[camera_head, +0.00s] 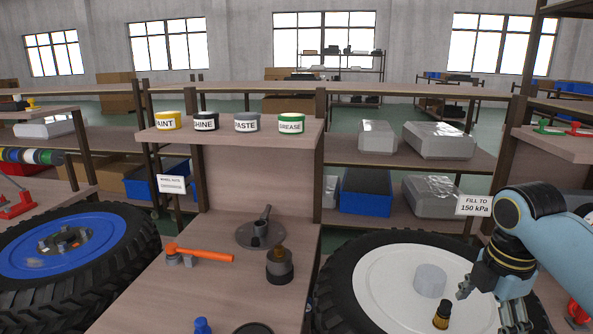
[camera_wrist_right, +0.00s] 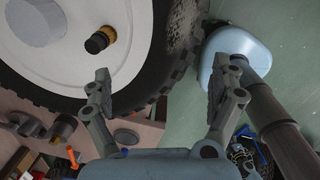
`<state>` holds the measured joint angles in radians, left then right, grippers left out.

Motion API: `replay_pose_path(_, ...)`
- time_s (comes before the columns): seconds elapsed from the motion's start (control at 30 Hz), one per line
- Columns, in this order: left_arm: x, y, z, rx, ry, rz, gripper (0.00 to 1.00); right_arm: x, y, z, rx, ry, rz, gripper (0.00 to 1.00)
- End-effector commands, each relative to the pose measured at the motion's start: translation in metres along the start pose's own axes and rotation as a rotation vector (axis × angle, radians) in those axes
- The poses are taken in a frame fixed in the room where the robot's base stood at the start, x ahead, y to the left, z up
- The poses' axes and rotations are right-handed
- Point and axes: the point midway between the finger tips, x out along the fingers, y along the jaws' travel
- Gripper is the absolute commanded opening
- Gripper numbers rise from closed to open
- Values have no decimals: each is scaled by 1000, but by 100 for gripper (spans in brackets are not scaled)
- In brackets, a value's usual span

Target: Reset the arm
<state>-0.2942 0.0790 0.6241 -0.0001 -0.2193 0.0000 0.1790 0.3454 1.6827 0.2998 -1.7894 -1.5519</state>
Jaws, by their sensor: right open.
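My right gripper (camera_head: 488,312) is open and empty above the right part of the white-hubbed wheel (camera_head: 385,270) in the head view. Its two fingers stand wide apart in the right wrist view (camera_wrist_right: 162,74), with nothing between them. A valve with a brass body and dark cap (camera_head: 442,314) stands on the white hub, left of the gripper and apart from it. The valve also shows in the wrist view (camera_wrist_right: 100,40), above and left of the left fingertip. My left gripper is not in view.
A wooden bench (camera_head: 200,290) holds an orange-handled hammer (camera_head: 205,254), a dark round-based tool (camera_head: 262,232) and a dark cylinder (camera_head: 280,268). A blue-hubbed wheel (camera_head: 60,245) lies left. Labelled tins (camera_head: 247,122) stand on a shelf behind. A "150 kPa" sign (camera_head: 474,206) is near my right arm.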

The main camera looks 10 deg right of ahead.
Motion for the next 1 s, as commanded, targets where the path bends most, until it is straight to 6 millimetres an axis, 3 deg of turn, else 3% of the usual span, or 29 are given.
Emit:
replay_pose_path(0.23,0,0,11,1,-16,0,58,12,-69,-46,431,4,74,93)
replay_pose_path(0.5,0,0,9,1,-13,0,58,-8,-137,-79,956,67,161,93)
replay_pose_path(0.93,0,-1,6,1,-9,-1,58,-52,-199,-96,1498,170,226,93)
replay_pose_path(1.0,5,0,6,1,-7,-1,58,-28,-194,-95,1501,162,220,93)
